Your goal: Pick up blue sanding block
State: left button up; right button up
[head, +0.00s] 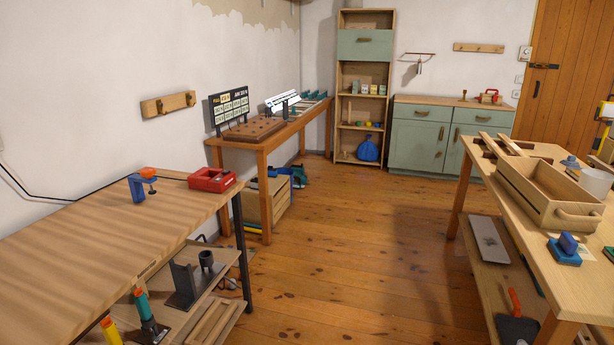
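A blue block with a raised grip on top, which looks like the blue sanding block (564,252), sits on the right wooden table (540,148) near its left edge. It stands just in front of a long wooden box (545,205). A green block (608,254), cut off by the picture's right edge, is beside it. Neither of my grippers is in the head view.
A left workbench (100,235) holds a blue clamp (138,188) and a red case (212,180). The wooden floor (345,260) between the tables is clear.

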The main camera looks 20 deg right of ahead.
aim_at(564, 249)
jog(key=i+l+z, duration=0.1)
jog(key=i+z, duration=1.25)
jog(key=i+j+z, duration=0.1)
jog(key=i+z, duration=0.25)
jog(key=i+j+z, duration=0.15)
jog(key=z, duration=0.2)
jog(key=i+j, duration=0.05)
